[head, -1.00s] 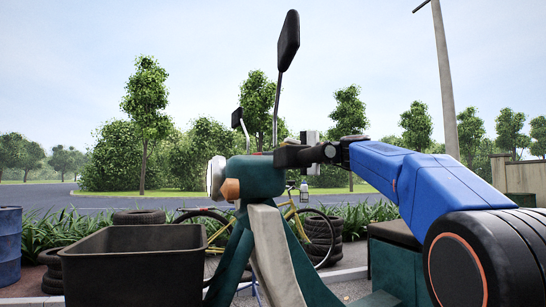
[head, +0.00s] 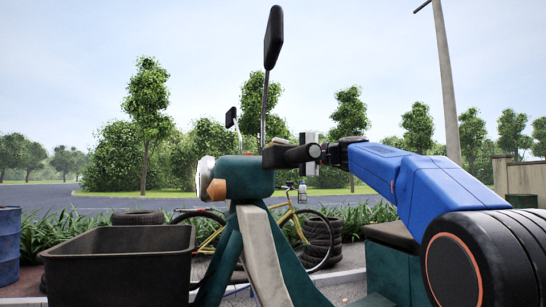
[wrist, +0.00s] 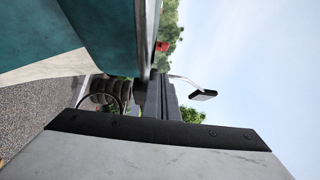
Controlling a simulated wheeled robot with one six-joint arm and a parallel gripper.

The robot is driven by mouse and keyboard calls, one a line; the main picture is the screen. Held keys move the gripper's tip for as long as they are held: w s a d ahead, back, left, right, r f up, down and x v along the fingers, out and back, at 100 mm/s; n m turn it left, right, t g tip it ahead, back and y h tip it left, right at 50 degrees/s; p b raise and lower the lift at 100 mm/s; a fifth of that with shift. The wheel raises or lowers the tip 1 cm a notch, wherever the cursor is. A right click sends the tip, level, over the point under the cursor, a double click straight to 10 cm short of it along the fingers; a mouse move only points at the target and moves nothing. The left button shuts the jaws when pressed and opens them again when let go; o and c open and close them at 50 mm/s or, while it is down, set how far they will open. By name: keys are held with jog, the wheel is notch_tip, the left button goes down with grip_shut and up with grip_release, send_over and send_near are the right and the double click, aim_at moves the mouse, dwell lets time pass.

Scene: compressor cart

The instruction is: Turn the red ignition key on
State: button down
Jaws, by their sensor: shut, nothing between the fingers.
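In the wrist view a small red piece (wrist: 162,46), likely the key, sticks out at the edge of the teal body (wrist: 108,30). My gripper (wrist: 158,96) shows in the wrist view as dark fingers, shut and empty. They point towards the teal body, below and apart from the red piece.
A mirror (head: 273,38) rises above the handlebar, and another mirror (wrist: 204,95) shows in the wrist view. A black open bin (head: 120,275) is at lower left. A yellow bicycle (head: 285,222), tyres (head: 317,240) and a blue barrel (head: 8,248) stand behind.

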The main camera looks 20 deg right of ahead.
jog(key=v, duration=1)
jog(key=shift+s, duration=0.3)
jog(key=shift+a+f, duration=0.1)
